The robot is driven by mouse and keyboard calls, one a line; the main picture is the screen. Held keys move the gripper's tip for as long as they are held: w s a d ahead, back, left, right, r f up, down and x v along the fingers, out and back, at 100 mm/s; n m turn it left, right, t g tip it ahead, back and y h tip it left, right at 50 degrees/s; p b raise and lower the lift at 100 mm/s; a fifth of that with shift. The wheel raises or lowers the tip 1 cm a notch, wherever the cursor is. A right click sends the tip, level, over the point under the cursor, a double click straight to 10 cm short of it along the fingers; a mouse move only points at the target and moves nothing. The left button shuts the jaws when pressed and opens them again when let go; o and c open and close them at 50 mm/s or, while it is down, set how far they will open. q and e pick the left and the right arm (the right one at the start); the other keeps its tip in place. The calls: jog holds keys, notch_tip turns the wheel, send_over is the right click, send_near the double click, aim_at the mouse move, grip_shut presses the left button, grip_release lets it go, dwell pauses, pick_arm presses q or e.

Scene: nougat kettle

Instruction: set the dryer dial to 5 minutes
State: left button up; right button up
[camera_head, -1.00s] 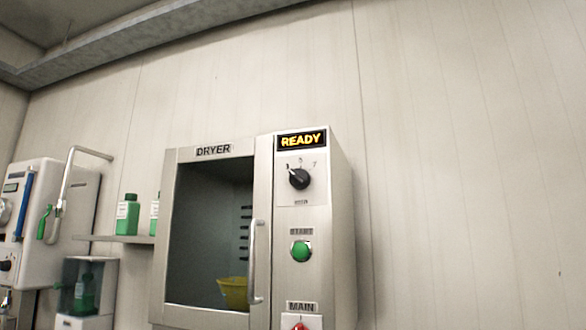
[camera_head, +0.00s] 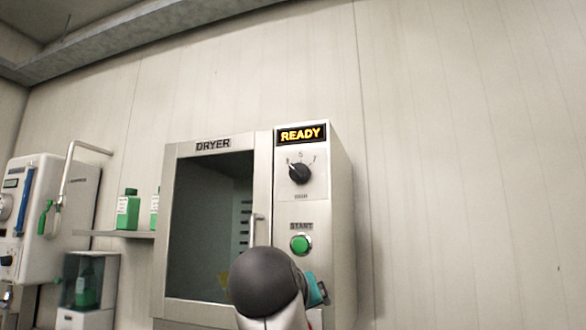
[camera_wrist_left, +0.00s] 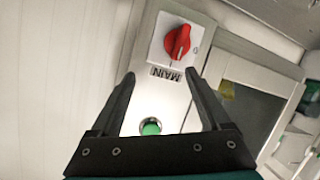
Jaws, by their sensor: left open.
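The dryer (camera_head: 342,215) stands against the wall, its door closed. Its black dial (camera_head: 300,173) is at the upper right of the front; its white mark points up and left, away from the 5 at the top of the scale. The display (camera_head: 301,134) reads READY. In the head view my left arm covers the lower front, and its fingers cannot be made out. In the left wrist view my left gripper (camera_wrist_left: 158,78) is open and empty, facing the panel's lower part. The dial is not in that view. My right gripper is not in view.
The green START button (camera_head: 301,244) is below the dial and also shows in the left wrist view (camera_wrist_left: 151,128). The red MAIN switch (camera_wrist_left: 177,41) is near the fingertips in the picture. The door handle (camera_head: 256,230) stands out left of the panel. The wall right of the dryer is bare.

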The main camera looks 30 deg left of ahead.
pick_arm(q)
jog(key=s+r+n+t, duration=0.2)
jog(key=s+r, duration=0.3)
jog(key=r, duration=1)
jog(key=n+t, duration=0.1)
jog(key=t, duration=0.1)
send_near(294, 169)
jog(key=p+x, duration=0.6)
jog(key=x, duration=0.3)
jog(key=shift+w+a, duration=0.1)
jog(key=shift+w, duration=0.1)
grip_shut()
